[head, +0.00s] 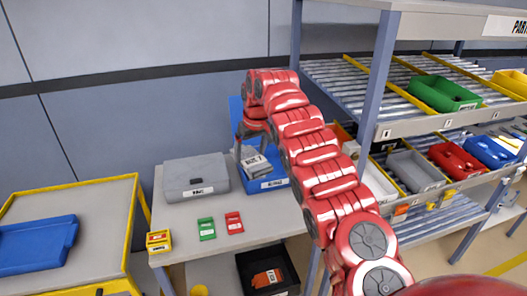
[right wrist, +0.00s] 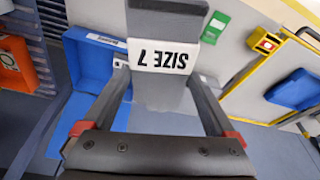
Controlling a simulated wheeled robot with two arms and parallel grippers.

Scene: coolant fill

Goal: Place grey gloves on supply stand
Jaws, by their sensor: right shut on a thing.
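The grey gloves (right wrist: 168,100) are a flat grey pack with a white label reading SIZE 7, upside down in the right wrist view. My right gripper (right wrist: 162,82) is shut on the pack, with one finger on each side. In the head view the right gripper (head: 252,130) points down at the blue bin, and the pack (head: 256,163) shows in front of the bin's open side. I cannot tell whether the pack touches the bin. A grey-topped table (head: 190,223) stands below; no label marks it as the supply stand. My left gripper is not in view.
The blue bin (head: 274,184) and a grey case (head: 196,178) stand at the table's back. Green (head: 207,229), red (head: 234,222) and yellow (head: 158,241) boxes lie nearer the front. A yellow-edged table (head: 105,215) holds a blue tray (head: 38,243). A parts rack (head: 385,80) stands right.

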